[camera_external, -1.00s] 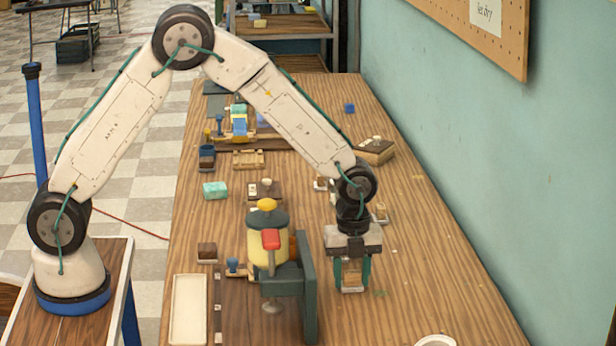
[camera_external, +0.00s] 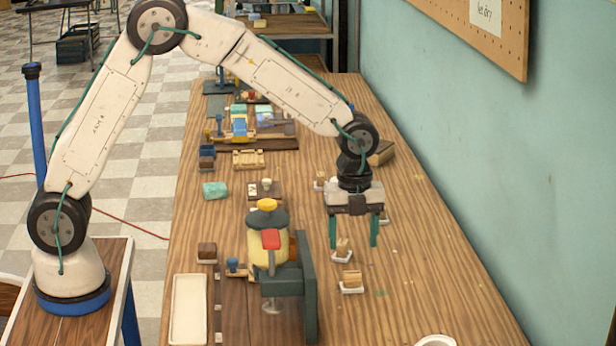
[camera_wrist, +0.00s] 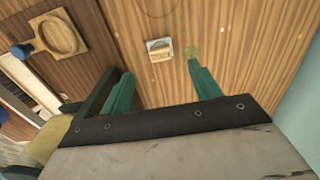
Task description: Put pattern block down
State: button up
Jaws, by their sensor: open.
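The pattern block seems to be the tan wooden block (camera_external: 352,277) on a small white dish (camera_external: 351,289), right of the green clamp-like fixture. It also shows in the wrist view as a small block (camera_wrist: 160,48) on its pale dish, beyond the fingertips. My gripper (camera_external: 353,243) is open and empty, pointing down and raised above the block. Its two green fingers are wide apart, and a gap shows between them and the block. In the wrist view my gripper (camera_wrist: 161,70) also has nothing between its fingers.
A similar small block (camera_external: 343,245) stands on a dish behind the fingers. The green fixture (camera_external: 308,288) with a yellow container (camera_external: 262,246) stands to the left. A white tray (camera_external: 188,310) lies farther left. A white round rim (camera_external: 434,341) shows at the front. The table's right side is mostly clear.

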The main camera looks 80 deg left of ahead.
jog(key=shift+r, duration=1.5)
jog(key=shift+o, duration=0.5)
jog(key=shift+a, duration=0.1)
